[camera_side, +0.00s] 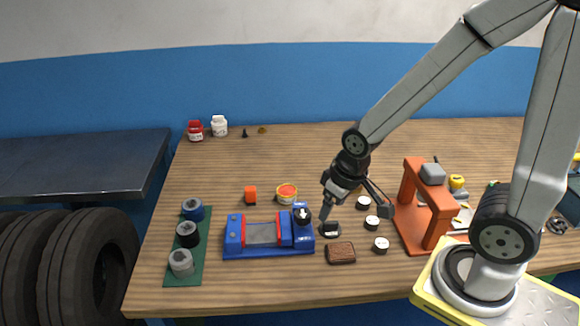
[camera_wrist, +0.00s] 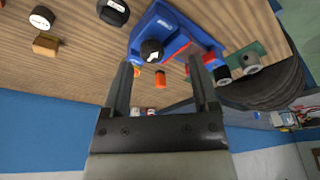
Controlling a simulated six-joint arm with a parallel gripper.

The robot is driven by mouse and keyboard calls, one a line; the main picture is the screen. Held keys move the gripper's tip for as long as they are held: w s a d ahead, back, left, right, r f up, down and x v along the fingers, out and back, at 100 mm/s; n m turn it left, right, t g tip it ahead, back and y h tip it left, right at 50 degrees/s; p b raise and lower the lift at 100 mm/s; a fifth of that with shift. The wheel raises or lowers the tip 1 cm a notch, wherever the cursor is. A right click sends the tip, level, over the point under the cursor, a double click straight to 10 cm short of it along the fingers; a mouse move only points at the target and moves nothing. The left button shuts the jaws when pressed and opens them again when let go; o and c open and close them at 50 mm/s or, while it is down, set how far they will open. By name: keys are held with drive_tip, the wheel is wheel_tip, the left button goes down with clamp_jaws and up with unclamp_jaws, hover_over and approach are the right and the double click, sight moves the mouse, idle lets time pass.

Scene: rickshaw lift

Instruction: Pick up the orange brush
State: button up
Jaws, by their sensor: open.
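A small upright orange piece (camera_side: 250,195) stands on the table behind the blue vise in the side view. It may be the orange brush, but I cannot make out bristles. An orange piece (camera_wrist: 160,79) also shows between my fingers in the wrist view, some distance beyond them. My gripper (camera_side: 354,208) is open and empty above the table, to the right of the orange piece and of the vise. Both fingers show apart in the wrist view (camera_wrist: 165,72).
The blue vise (camera_side: 230,243) stands in front of the orange piece. A round tub with orange-red contents (camera_side: 287,193) is beside it. An orange press frame (camera_side: 441,222), several white-topped cylinders and a brown block (camera_side: 341,254) lie near my gripper. The table's back middle is clear.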

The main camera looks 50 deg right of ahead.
drive_tip(key=w+d+f+m+y, duration=0.1)
drive_tip(key=w+d+f+m, duration=0.1)
drive_tip(key=w+m, duration=1.15)
drive_tip(key=m+y, duration=0.2)
drive_tip(key=m, duration=1.1)
hover_over(251, 188)
drive_tip(key=s+d, duration=0.1)
drive_tip(key=d, duration=0.1)
drive_tip(key=shift+t, duration=0.3)
drive_tip(key=f, duration=0.6)
drive_tip(key=shift+s+a+f, duration=0.1)
drive_tip(key=shift+s+a, duration=0.1)
drive_tip(key=shift+a, duration=0.05)
drive_tip(key=shift+f, duration=0.15)
drive_tip(key=shift+x, duration=1.2)
drive_tip(key=shift+x, duration=2.6)
drive_tip(key=shift+a, duration=0.1)
